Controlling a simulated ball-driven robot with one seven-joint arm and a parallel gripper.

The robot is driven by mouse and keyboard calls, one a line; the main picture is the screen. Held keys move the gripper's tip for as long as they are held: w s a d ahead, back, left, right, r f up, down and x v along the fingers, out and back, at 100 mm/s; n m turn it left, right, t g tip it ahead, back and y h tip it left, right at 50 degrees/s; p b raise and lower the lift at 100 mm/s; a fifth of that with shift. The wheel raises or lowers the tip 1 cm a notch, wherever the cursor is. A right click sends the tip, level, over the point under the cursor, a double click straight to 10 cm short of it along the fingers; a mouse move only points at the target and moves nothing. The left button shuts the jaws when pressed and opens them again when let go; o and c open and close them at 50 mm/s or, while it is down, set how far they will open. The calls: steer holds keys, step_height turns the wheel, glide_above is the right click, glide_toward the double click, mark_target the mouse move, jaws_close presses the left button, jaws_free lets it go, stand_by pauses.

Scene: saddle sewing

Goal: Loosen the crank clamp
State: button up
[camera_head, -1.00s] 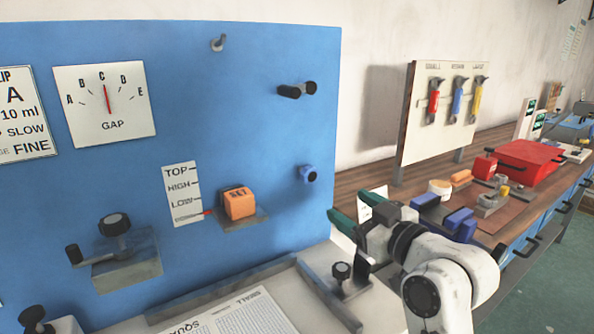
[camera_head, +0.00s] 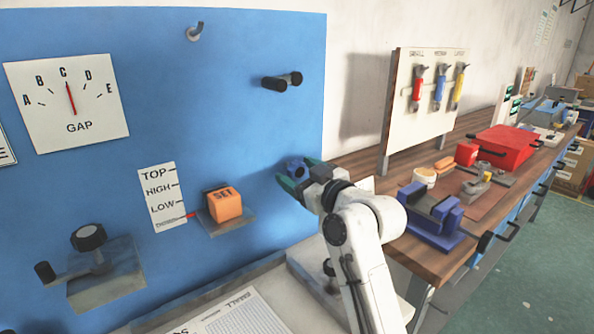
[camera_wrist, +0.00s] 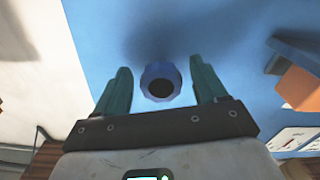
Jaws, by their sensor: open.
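A blue round knob (camera_head: 297,168) with a dark centre sticks out of the right side of the blue panel. It shows in the wrist view (camera_wrist: 161,82) between my two green fingers, with a gap on each side. My gripper (camera_head: 296,180) is open in front of it; the head view partly hides the knob behind the gripper. A black crank handle (camera_head: 283,81) is mounted higher on the panel. Another crank with a black knob (camera_head: 88,237) sits on a grey block at lower left. I cannot tell which of these is the crank clamp.
An orange SET block (camera_head: 223,204) sits on a small shelf left of my gripper; its edge shows in the wrist view (camera_wrist: 299,88). A gap dial (camera_head: 66,105) and a level scale (camera_head: 163,197) are on the panel. A wooden bench with a blue vise (camera_head: 432,222) stands right.

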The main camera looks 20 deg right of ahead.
steer(key=shift+w+a, duration=0.15)
steer(key=shift+w, duration=0.25)
steer(key=c, duration=1)
steer(key=shift+o, duration=0.2)
